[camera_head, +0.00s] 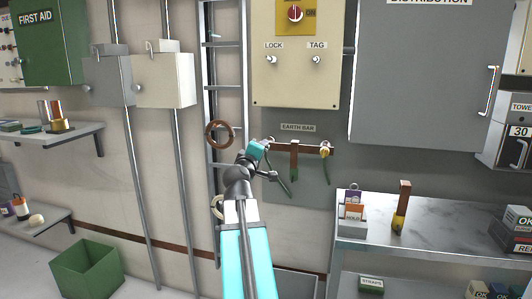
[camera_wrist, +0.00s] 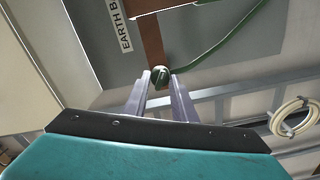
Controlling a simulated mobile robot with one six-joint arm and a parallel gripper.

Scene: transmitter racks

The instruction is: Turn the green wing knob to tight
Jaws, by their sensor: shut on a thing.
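The green wing knob (camera_wrist: 160,75) sits on the end of the copper earth bar (camera_wrist: 151,42) in the wrist view. The fingers of my gripper (camera_wrist: 160,88) are on either side of it, shut on it. In the head view my gripper (camera_head: 262,147) is at the left end of the earth bar (camera_head: 312,149) and hides the knob. The marking on the knob is too small to read. A green cable (camera_wrist: 215,45) runs from beside the knob; in the head view it hangs below the bar.
A yellowish fitting (camera_head: 324,150) is on the bar's right end. A grey cabinet (camera_head: 425,80) and a metal shelf (camera_head: 440,222) stand to the right.

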